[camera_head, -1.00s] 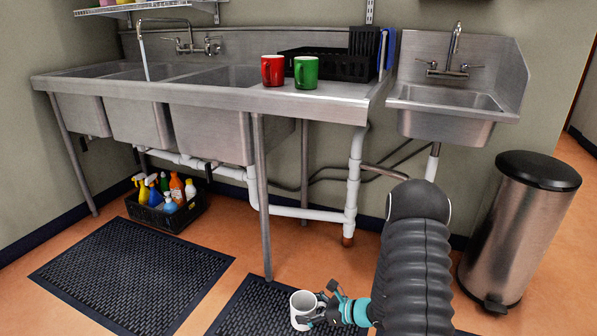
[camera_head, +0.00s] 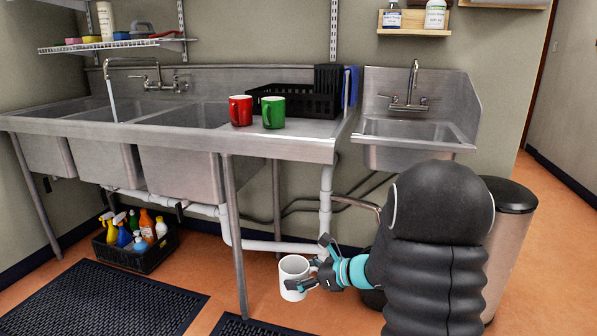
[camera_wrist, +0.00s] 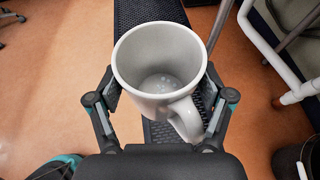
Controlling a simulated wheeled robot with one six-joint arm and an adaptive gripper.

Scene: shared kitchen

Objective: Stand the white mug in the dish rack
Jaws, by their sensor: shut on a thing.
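The white mug (camera_head: 291,277) is held upright by my gripper (camera_head: 314,273), below counter height and in front of the sink unit. In the wrist view the empty white mug (camera_wrist: 150,75) sits between the two fingers of my gripper (camera_wrist: 160,95), which are shut on its sides. Its handle points back toward my wrist, to the lower right. The black dish rack (camera_head: 298,104) stands on the right end of the steel counter, against the back wall. It has a taller slotted part at its right end. Its inside is mostly hidden.
A red mug (camera_head: 240,110) and a green mug (camera_head: 273,112) stand on the counter in front of the rack. Bare counter (camera_head: 312,128) lies right of the green mug. A hand sink (camera_head: 410,130) is to the right, a bin (camera_head: 510,220) beyond my arm. Pipes and legs stand below.

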